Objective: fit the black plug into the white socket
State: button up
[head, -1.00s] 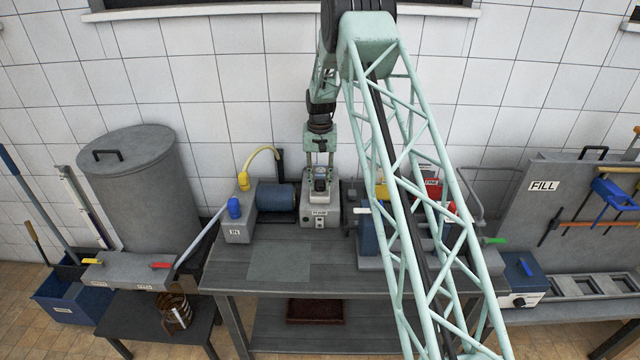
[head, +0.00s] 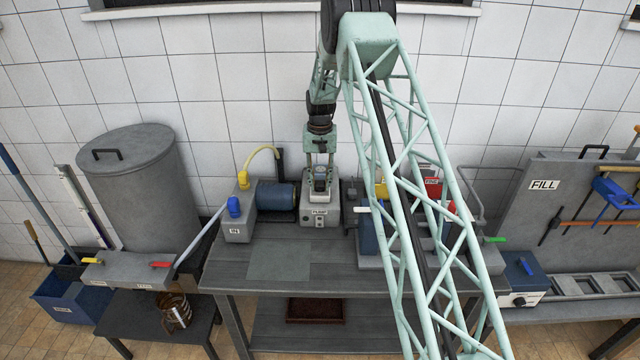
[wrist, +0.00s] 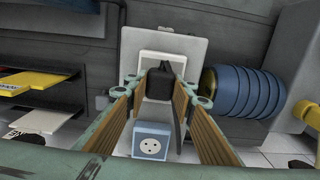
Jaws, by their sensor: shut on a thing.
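My gripper (wrist: 158,88) is shut on the black plug (wrist: 158,84), which sits between the fingertips in the wrist view. A dark cord runs from beside the plug towards the lower right. Behind the plug is a white square frame (wrist: 176,61) on top of the grey pump box (head: 320,216). The plug overlaps this frame, and I cannot tell whether it touches or enters it. A small blue-sided box with a round white two-hole socket face (wrist: 151,145) shows between the fingers, nearer the camera and apart from the plug. In the head view my gripper (head: 320,166) is above the pump box.
A blue ribbed motor (head: 276,196) lies close beside the pump box, with a grey box with a blue knob (head: 234,208) left of it. Blue containers and my lattice arm stand to the right. The front of the grey table (head: 290,278) is clear.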

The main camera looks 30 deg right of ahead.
jog(key=shift+f, duration=0.15)
jog(key=o, duration=0.9)
jog(key=shift+r, duration=5.95)
